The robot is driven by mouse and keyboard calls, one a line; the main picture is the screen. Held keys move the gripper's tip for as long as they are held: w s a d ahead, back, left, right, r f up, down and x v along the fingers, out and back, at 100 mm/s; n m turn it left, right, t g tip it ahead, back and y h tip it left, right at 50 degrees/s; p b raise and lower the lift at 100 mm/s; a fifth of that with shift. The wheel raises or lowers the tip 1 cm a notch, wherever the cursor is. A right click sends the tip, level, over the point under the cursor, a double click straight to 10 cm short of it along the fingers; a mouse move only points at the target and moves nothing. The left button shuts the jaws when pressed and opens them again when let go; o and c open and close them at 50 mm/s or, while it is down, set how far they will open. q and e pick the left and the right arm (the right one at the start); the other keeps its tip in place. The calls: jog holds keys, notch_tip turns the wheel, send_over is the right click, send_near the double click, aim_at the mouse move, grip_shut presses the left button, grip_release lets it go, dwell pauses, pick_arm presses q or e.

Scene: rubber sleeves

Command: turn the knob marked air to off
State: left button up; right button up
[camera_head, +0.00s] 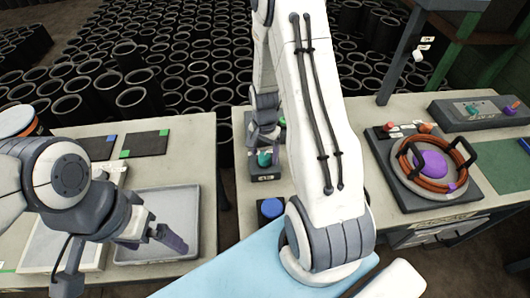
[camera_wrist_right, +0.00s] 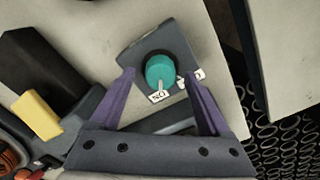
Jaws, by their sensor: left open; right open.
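A teal round knob (camera_wrist_right: 160,70) sits on a small dark grey box in the right wrist view, and it also shows in the head view (camera_head: 264,158). Its pale pointer line aims at a small white label (camera_wrist_right: 158,97); a second label (camera_wrist_right: 192,75) is at its right. The lettering is too small to read surely. My right gripper (camera_wrist_right: 160,78) is open, its purple fingers on either side of the knob in the picture; I cannot tell whether they touch it. My left gripper (camera_head: 165,236) is open and empty over a grey tray (camera_head: 190,207).
A blue round button (camera_head: 271,208) is on a dark box near the knob. At right stand a dark fixture with an orange ring (camera_head: 405,178) and a control box (camera_head: 478,110). Black sleeves (camera_head: 135,101) crowd the floor behind. My right arm covers the middle.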

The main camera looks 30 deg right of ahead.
jog(key=shift+f, duration=0.4)
grip_shut()
jog(key=n, duration=1.1)
jog(key=shift+n, duration=0.4)
dwell(0.5)
grip_release()
